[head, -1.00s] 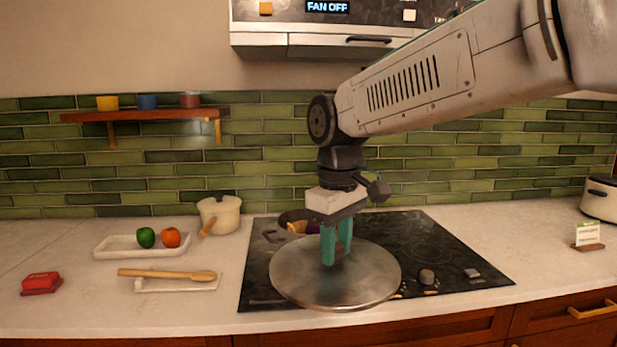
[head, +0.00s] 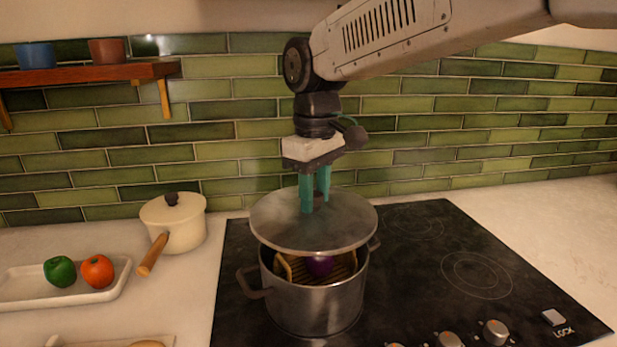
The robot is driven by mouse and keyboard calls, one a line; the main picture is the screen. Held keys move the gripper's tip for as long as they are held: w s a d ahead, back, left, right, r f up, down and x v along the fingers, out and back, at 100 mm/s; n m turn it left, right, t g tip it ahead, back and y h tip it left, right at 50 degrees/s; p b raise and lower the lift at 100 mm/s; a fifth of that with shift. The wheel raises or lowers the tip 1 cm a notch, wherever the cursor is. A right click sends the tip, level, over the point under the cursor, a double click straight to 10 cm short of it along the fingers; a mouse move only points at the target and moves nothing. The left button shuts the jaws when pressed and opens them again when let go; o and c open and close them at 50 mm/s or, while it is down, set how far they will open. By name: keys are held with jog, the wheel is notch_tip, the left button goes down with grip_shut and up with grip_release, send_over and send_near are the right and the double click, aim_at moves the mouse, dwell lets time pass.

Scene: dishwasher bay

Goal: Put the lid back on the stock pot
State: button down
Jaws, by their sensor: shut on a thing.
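The stock pot (head: 315,306) is a grey metal pot with side handles, standing on the black cooktop. A yellow-brown rack or basket and a purple item (head: 320,265) show inside it through the open front. The round grey metal lid (head: 280,228) hangs above the pot, roughly level, with a gap at the front. My gripper (head: 314,205), with green fingers, is shut at the lid's middle and holds it from above. The lid's knob is hidden between the fingers. I cannot tell whether the lid's back edge touches the rim.
A cream saucepan (head: 185,226) with a wooden handle stands left of the cooktop (head: 420,270). A white tray (head: 25,291) holds a green pepper (head: 60,271) and a tomato (head: 97,271). A shelf (head: 95,78) is on the wall. The cooktop's right side is clear.

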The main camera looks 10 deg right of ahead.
aim_at(316, 213)
jog(key=shift+w+f, duration=0.2)
jog(key=shift+w, duration=0.05)
jog(key=shift+f, duration=2.95)
jog(key=shift+s+d, duration=0.1)
jog(key=shift+s, duration=0.05)
jog(key=shift+f, duration=0.15)
jog(key=shift+c, duration=2.3)
grip_release()
